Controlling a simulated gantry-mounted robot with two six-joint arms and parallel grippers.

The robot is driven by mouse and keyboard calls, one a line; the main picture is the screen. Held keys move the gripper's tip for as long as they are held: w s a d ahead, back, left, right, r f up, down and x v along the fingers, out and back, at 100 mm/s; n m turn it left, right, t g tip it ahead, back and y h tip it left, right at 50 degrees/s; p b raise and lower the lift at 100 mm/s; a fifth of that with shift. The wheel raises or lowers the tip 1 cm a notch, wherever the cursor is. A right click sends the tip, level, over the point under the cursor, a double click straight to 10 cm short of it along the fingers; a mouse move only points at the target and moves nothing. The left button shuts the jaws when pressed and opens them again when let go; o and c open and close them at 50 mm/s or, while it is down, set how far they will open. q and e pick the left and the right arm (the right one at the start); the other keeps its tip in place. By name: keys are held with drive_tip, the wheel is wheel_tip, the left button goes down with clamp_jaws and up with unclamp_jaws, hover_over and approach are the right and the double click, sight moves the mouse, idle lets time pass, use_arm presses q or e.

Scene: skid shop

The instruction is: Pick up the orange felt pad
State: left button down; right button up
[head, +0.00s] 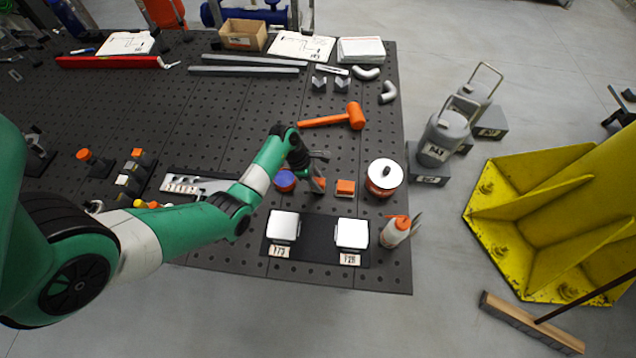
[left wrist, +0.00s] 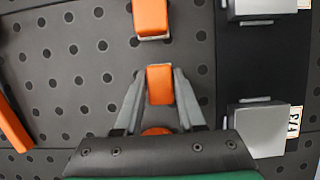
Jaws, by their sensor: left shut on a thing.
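An orange felt pad (left wrist: 160,84) with a pale lower edge sits between the two fingertips of my left gripper (left wrist: 160,98), which is shut on it. In the head view the left gripper (head: 316,170) is low over the perforated table, and the held pad (head: 318,185) shows partly behind it. A second, similar orange piece (head: 345,188) lies on the table just to the right. It also shows in the left wrist view (left wrist: 150,18), above the held pad and apart from the gripper. Whether the held pad touches the table is unclear. My right gripper is out of view.
Two white-topped blocks (head: 352,233) stand on a dark mat below the gripper. A white-lidded pot (head: 384,176) and a bottle (head: 396,231) stand to the right. A blue-topped can (head: 285,180) is close on the left. An orange hammer (head: 340,118) lies beyond.

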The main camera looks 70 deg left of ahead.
use_arm(q)
wheel_tip(320, 180, up, 3)
drive_tip(key=shift+f+p, duration=0.2)
drive_tip(key=shift+p, duration=0.15)
drive_tip(key=s+d+r+p, duration=0.2)
drive_tip(key=s+d+r, duration=0.1)
drive_tip(key=s, duration=0.3)
drive_tip(key=s+d+r+p, duration=0.2)
drive_tip(key=s+d+r, duration=0.1)
drive_tip(key=s+r, duration=0.3)
drive_tip(key=shift+s+d, duration=0.15)
drive_tip(key=shift+d, duration=0.15)
